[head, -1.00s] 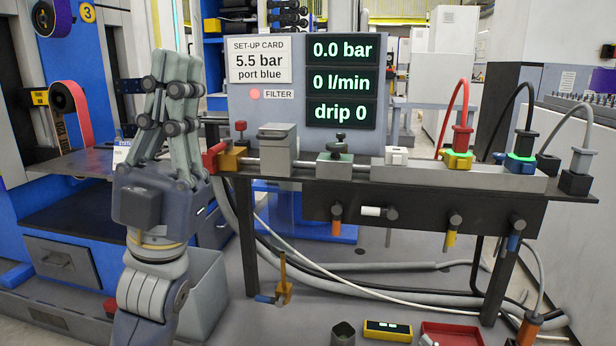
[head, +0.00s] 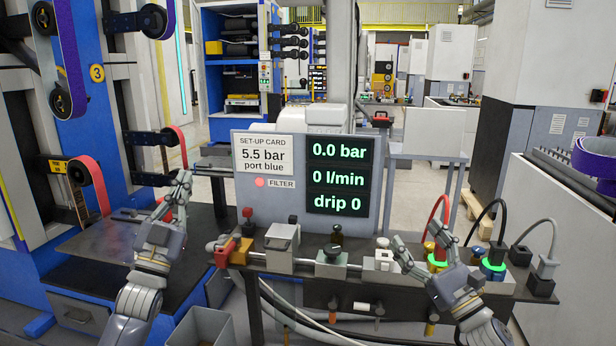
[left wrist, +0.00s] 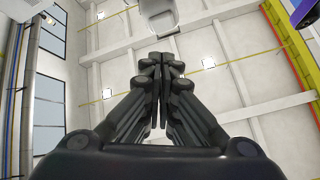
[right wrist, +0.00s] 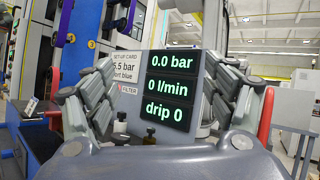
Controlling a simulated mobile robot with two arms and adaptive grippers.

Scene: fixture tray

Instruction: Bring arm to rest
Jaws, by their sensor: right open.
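My left gripper (head: 184,180) is raised at the left, beyond the left end of the bench, with its fingers pointing up. In the left wrist view its fingers (left wrist: 160,62) meet at the tips, with nothing visible between them. My right gripper (head: 416,238) is open and empty, in front of the right part of the bench rail, and hides part of the plugs there. The right wrist view shows its fingers (right wrist: 160,92) spread wide, with the display panel (right wrist: 190,60) seen between them.
The bench carries a red lever (head: 222,252), a grey block (head: 282,238), a dark-knobbed valve (head: 333,256) and plugs with red, black and grey cables. The display (head: 340,178) reads 0.0 bar, 0 l/min, drip 0. A grey bin (head: 200,328) stands below at the left.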

